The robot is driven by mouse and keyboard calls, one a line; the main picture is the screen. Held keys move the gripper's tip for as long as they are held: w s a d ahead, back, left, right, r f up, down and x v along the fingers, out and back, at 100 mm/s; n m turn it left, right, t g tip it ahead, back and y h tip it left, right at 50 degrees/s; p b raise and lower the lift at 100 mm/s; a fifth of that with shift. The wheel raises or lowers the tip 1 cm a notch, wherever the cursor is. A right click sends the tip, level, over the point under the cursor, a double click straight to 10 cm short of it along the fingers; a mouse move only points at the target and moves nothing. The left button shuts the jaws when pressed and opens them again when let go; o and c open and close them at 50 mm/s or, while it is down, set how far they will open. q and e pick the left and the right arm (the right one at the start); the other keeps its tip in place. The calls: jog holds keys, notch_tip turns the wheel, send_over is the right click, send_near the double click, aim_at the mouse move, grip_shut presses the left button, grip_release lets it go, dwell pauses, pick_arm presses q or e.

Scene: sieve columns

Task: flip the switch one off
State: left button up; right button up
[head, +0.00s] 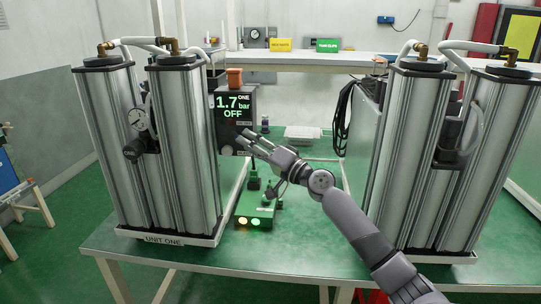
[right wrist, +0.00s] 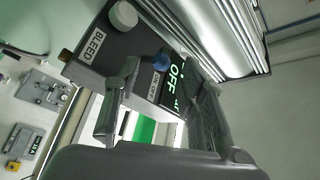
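The unit one control box (head: 236,107) stands beside the left pair of columns. Its display reads "ONE 1.7 bar OFF", and the word OFF also shows on the display in the right wrist view (right wrist: 175,78). A blue knob (right wrist: 160,61) sits on the box face near a small label that appears to read ON/OFF. My right gripper (head: 243,141) is open at the lower part of the box, hiding it in the head view. In the right wrist view its fingers (right wrist: 166,82) are apart, with the blue knob visible between them; contact is unclear. My left gripper is not in view.
A pale round knob (right wrist: 124,14) is beside the BLEED label (right wrist: 84,48). A green block with lit lamps (head: 255,213) stands on the green table (head: 290,252) below my right arm. Another column pair (head: 440,150) stands at the right. A white tray (head: 303,133) lies behind.

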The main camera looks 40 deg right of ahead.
jog(key=v, duration=0.8)
jog(key=shift+r, duration=0.1)
